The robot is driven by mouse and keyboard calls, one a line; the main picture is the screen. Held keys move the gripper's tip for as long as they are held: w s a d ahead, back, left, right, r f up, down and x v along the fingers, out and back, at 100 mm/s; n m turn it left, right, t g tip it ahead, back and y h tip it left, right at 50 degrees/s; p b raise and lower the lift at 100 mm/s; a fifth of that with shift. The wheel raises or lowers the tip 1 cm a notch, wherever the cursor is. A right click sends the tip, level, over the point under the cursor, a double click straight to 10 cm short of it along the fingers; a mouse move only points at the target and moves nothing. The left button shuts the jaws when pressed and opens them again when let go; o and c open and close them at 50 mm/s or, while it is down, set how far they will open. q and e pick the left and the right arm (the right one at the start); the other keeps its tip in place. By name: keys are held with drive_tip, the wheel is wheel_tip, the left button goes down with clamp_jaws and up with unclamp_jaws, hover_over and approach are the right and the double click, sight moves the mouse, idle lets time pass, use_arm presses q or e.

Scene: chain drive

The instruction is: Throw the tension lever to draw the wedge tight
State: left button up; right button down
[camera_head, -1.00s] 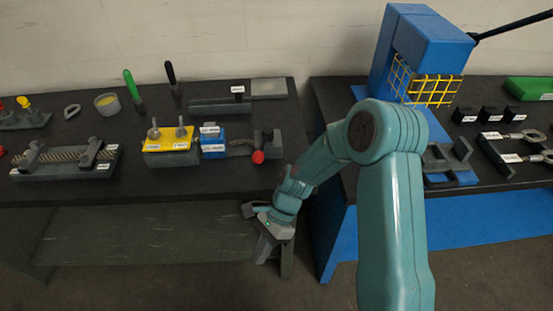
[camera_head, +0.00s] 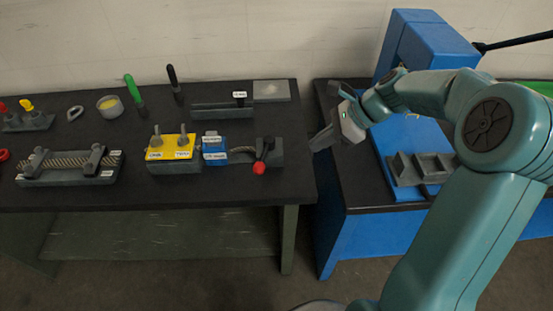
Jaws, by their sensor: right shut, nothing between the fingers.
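The tension lever with its red knob (camera_head: 259,168) is at the right end of the fixture on the left table. Its dark arm slants up and back from the knob. A blue block (camera_head: 214,149) with white labels and a yellow plate (camera_head: 170,147) with two upright grey studs sit to its left. I cannot tell which part is the wedge. My right gripper (camera_head: 318,143) is shut and empty, raised near the gap between the tables, to the right of the lever and apart from it. My left gripper is not in view.
A chain fixture (camera_head: 70,166) lies at the left of the dark table (camera_head: 60,197). Green (camera_head: 133,90) and black-handled (camera_head: 174,80) tools stand behind. A blue machine (camera_head: 428,42) stands on the right table, with a grey holder (camera_head: 421,168) before it.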

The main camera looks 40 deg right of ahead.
drive_tip(key=w+a+r+p+x, duration=0.1)
drive_tip(key=x, duration=1.2)
drive_tip(key=shift+a+r+p, duration=0.35)
drive_tip(key=shift+r+p, duration=0.05)
drive_tip(key=shift+w+a, duration=0.15)
drive_tip(key=shift+a+m, duration=0.15)
drive_tip(key=shift+m, duration=0.15)
